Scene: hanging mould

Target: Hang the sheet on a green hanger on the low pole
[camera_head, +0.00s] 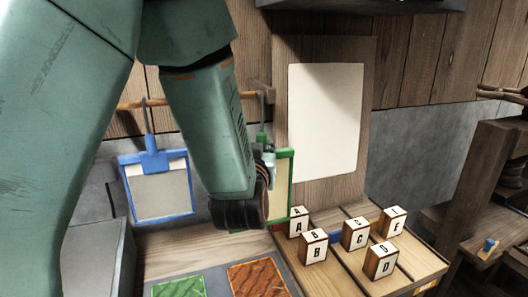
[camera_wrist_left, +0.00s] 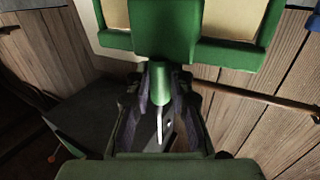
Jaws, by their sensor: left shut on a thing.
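My left gripper (camera_wrist_left: 162,95) is shut on the neck of the green hanger (camera_wrist_left: 165,30), seen in the left wrist view. The hanger's green frame (camera_head: 291,185) shows in the head view, partly hidden behind my left arm, with a pale sheet (camera_head: 281,190) in it. Its grey hook (camera_head: 262,112) points up and overlaps the right end of the wooden pole (camera_head: 152,102). I cannot tell whether the hook rests on the pole. The pole also shows in the left wrist view (camera_wrist_left: 262,98), running right from behind the gripper. My right gripper is not in view.
A blue hanger (camera_head: 153,160) with a sheet hangs on the pole at left. A pale panel (camera_head: 325,120) is on the wall at right. Several lettered blocks (camera_head: 313,247) stand on a wooden bench. Green (camera_head: 180,288) and orange (camera_head: 257,278) panels lie below.

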